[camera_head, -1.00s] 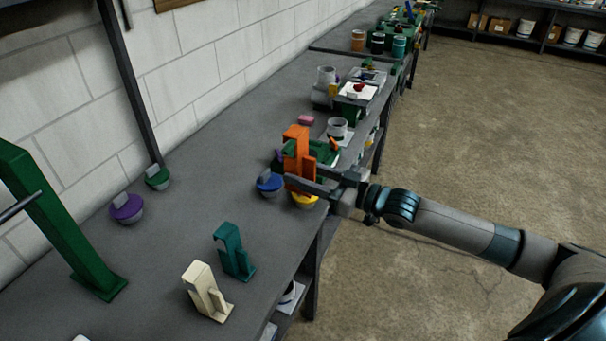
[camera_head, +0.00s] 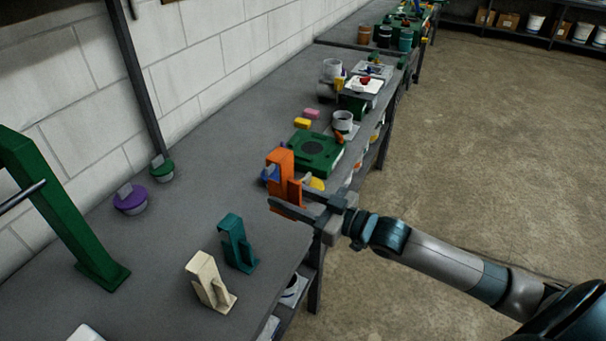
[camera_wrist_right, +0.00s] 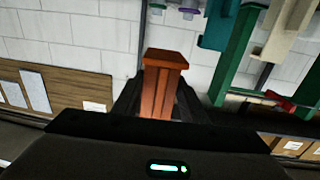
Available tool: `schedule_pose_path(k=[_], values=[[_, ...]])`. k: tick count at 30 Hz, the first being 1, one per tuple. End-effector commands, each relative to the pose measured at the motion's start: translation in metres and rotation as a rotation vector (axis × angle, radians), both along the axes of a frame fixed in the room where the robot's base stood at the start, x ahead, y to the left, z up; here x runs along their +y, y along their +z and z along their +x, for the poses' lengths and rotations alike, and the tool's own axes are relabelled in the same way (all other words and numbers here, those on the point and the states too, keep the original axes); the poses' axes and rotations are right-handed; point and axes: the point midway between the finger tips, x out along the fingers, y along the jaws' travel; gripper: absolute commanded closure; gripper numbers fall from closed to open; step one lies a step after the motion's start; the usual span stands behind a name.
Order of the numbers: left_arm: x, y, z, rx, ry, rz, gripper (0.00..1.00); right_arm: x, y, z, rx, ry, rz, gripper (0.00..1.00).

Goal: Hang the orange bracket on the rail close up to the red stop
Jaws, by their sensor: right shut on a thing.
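The orange bracket (camera_head: 280,168) is held upright in my right gripper (camera_head: 292,204), above the bench's right side. In the right wrist view the bracket (camera_wrist_right: 163,82) stands between the two dark fingers. A green post (camera_head: 70,225) rises at the left of the head view, with a thin grey rod (camera_head: 22,195) at it, probably the rail, running out of frame. A small red piece (camera_wrist_right: 284,102) near the green post (camera_wrist_right: 236,50) in the right wrist view may be the red stop. My left gripper is not in view.
A teal bracket (camera_head: 236,243) and a cream bracket (camera_head: 207,280) stand on the bench (camera_head: 150,255) between post and gripper. Purple (camera_head: 130,200) and green (camera_head: 161,168) knobbed pieces lie near the wall. A green box (camera_head: 318,150) and cups stand farther back.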

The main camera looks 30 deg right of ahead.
Motion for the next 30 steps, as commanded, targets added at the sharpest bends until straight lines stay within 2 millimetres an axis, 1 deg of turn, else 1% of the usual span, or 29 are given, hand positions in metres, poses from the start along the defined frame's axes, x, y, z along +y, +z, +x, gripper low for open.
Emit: schedule_pose_path(k=[1, 3, 6, 9, 11, 15, 21, 25, 30], values=[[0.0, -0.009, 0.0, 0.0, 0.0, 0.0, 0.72, 0.016, -0.013, -0.011, 0.001, -0.006, 0.011, 0.89], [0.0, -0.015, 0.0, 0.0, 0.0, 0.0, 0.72, 0.032, -0.023, -0.024, 0.001, -0.026, 0.012, 0.89], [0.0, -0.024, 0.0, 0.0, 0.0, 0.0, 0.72, 0.05, -0.033, -0.041, 0.001, -0.071, 0.012, 0.89], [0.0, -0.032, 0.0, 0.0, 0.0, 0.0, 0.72, 0.061, -0.041, -0.057, 0.001, -0.133, 0.012, 0.89], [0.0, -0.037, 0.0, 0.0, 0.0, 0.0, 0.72, 0.064, -0.045, -0.065, 0.002, -0.176, 0.011, 0.89], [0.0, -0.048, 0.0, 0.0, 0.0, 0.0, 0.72, 0.062, -0.053, -0.085, 0.004, -0.293, 0.011, 0.89], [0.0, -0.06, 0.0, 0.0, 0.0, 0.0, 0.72, 0.045, -0.063, -0.108, 0.004, -0.463, 0.005, 0.89], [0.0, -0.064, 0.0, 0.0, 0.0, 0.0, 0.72, 0.034, -0.066, -0.12, 0.003, -0.54, 0.003, 0.89], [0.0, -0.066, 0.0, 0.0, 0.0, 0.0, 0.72, 0.026, -0.068, -0.126, 0.001, -0.587, -0.001, 0.89]])
